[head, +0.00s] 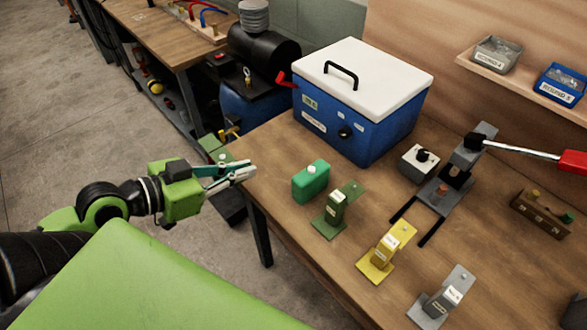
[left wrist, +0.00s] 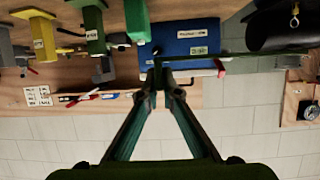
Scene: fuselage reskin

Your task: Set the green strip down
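My left gripper (head: 240,172) is at the left edge of the wooden workbench, left of the green canister. In the left wrist view its fingertips (left wrist: 164,74) come close together at one end of a thin green strip (left wrist: 255,57). The strip runs to the right from the fingertips, seen nearly edge-on, and appears held. In the head view a green piece (head: 212,148) shows just behind the gripper, partly hidden by it. A green stand (head: 337,208) with a white label stands on the bench. My right gripper is in neither view.
A blue cooler (head: 357,128) with a white lid stands at the back of the bench. The green canister (head: 311,182), a yellow stand (head: 387,250), a grey stand (head: 443,297) and a lever press (head: 447,185) occupy the top. Bare wood lies left of the canister.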

